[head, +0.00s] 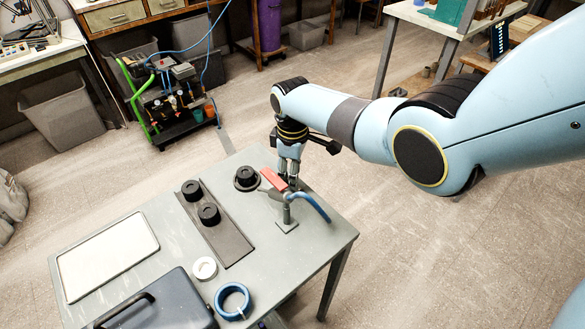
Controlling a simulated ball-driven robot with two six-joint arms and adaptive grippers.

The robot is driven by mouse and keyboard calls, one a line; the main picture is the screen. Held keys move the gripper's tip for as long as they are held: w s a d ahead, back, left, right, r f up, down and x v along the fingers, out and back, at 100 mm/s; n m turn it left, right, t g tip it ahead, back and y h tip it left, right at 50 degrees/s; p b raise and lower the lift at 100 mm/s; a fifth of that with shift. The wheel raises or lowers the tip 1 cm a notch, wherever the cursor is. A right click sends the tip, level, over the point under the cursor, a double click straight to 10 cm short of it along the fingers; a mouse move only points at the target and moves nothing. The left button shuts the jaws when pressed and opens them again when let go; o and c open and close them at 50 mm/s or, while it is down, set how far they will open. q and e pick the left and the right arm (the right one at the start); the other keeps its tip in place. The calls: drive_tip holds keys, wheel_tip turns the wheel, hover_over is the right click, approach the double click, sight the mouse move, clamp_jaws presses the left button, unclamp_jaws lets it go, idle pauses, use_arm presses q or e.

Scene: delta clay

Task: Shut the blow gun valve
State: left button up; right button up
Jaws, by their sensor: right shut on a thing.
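The blow gun (287,199) stands on a small grey stand with a square base on the grey table (290,257), near its right corner. A blue hose (314,206) curves from it to the right. Its red valve lever (272,179) points up and to the left. My right gripper (290,184) comes down from above at the blow gun, its fingers shut on the red valve lever. The fingers partly hide the lever's right end and the valve body. My left gripper is not in view.

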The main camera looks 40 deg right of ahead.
drive_tip(key=m, duration=0.3)
drive_tip(key=shift+p, duration=0.4)
drive_tip(key=shift+m, duration=1.7)
drive_tip(key=shift+p, duration=0.3)
drive_tip(key=o, duration=1.2)
drive_tip(key=shift+c, duration=0.2)
drive_tip(key=shift+r, duration=0.1)
wheel_tip(320, 180, up, 12)
